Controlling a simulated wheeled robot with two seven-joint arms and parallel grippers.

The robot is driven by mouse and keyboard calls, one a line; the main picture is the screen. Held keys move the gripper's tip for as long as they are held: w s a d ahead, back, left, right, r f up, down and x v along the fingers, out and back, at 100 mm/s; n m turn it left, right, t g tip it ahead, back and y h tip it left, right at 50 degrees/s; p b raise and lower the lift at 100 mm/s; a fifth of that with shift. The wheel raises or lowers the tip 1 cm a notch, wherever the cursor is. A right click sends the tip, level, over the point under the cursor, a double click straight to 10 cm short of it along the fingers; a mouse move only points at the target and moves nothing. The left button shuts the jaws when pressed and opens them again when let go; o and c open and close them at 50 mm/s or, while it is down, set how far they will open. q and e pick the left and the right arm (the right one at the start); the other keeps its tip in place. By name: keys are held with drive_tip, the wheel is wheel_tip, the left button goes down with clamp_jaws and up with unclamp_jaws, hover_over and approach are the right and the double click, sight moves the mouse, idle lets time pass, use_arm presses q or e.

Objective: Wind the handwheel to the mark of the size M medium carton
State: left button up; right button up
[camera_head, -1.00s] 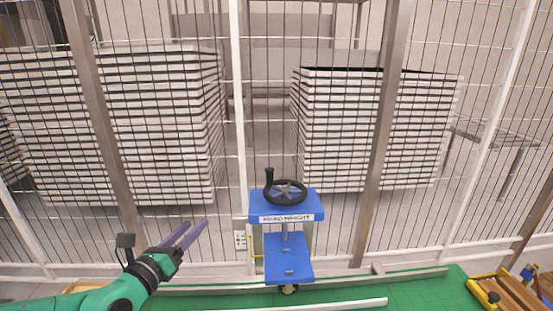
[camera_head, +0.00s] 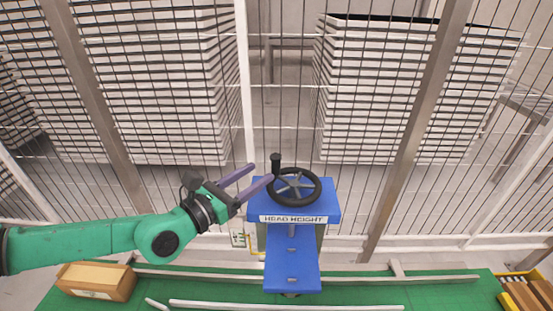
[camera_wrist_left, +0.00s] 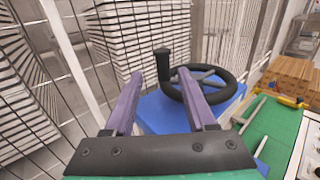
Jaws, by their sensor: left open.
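The handwheel (camera_head: 296,187) is a black rim with grey spokes on top of a blue stand (camera_head: 292,255) labelled HEAD HEIGHT. Its black upright crank knob (camera_head: 275,163) is at the wheel's far left side. My left gripper (camera_head: 261,175) is open and empty, its purple fingers pointing at the knob from the left. In the left wrist view, the knob (camera_wrist_left: 162,64) shows just beyond and between the two fingertips (camera_wrist_left: 150,77), and the wheel (camera_wrist_left: 222,92) lies to the right. No contact is visible. I cannot make out a size mark. My right gripper is not in view.
A wire fence with metal posts (camera_head: 413,120) stands behind the stand, with stacks of white slats (camera_head: 375,100) beyond it. A cardboard carton (camera_head: 97,280) lies on the green surface (camera_head: 420,290) at front left. Grey rails (camera_head: 290,306) run along that surface.

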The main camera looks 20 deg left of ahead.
sight(273, 164)
use_arm(q)
drive_tip(key=shift+w+d+r+p, duration=0.45)
drive_tip(key=shift+w+r+p, duration=0.1)
drive_tip(key=shift+w+p, duration=0.2)
drive_tip(key=p+x, duration=0.1)
drive_tip(key=x, duration=0.1)
drive_tip(key=p+x, duration=0.2)
drive_tip(key=shift+w+d+f, duration=0.4)
drive_tip(key=shift+w, duration=0.1)
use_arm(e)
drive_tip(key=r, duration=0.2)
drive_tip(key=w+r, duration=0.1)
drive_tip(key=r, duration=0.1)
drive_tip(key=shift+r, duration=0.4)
use_arm(q)
drive_tip(key=shift+s, duration=0.1)
clamp_jaws()
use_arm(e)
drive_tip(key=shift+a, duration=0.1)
